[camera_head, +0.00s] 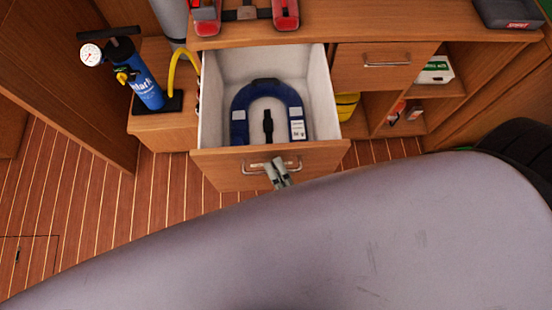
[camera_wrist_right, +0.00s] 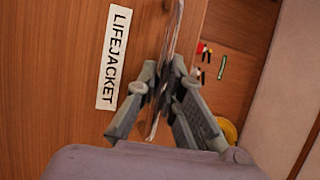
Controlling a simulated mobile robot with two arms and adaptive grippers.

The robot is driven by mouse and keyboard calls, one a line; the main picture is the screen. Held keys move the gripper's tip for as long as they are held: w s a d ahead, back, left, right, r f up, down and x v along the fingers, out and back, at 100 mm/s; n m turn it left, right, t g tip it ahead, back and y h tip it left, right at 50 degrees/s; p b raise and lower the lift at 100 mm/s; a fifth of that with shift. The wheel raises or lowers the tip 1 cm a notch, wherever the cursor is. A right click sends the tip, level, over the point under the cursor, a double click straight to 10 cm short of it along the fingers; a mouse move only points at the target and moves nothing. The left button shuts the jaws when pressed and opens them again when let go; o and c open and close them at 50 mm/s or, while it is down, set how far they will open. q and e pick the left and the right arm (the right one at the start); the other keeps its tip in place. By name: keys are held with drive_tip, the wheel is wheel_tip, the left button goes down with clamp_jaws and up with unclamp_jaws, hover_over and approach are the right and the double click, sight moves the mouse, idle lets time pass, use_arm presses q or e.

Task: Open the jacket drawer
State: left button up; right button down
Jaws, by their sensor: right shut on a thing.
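The jacket drawer (camera_head: 220,180) stands pulled out from the wooden cabinet in the head view, its pale inside showing. A blue horseshoe-shaped life jacket (camera_head: 241,103) with white labels and a black strap lies in it. My right gripper (camera_head: 277,168) is at the middle of the drawer's metal handle (camera_head: 248,173). In the right wrist view, my right gripper (camera_wrist_right: 167,82) has its fingers shut on the handle (camera_wrist_right: 176,28), beside a white LIFEJACKET label (camera_wrist_right: 114,57) on the drawer front. My left gripper is out of view.
A blue pump (camera_head: 146,90) with a gauge stands left of the drawer. A shut smaller drawer (camera_head: 350,72) and open shelves (camera_head: 440,92) are to the right. The striped wooden floor (camera_head: 90,205) is clear at left. A large grey surface hides the lower right.

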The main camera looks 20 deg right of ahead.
drive_tip(key=shift+f, duration=0.1)
drive_tip(key=c, duration=2)
unclamp_jaws()
drive_tip(key=shift+o, duration=0.2)
drive_tip(key=v, duration=1.2)
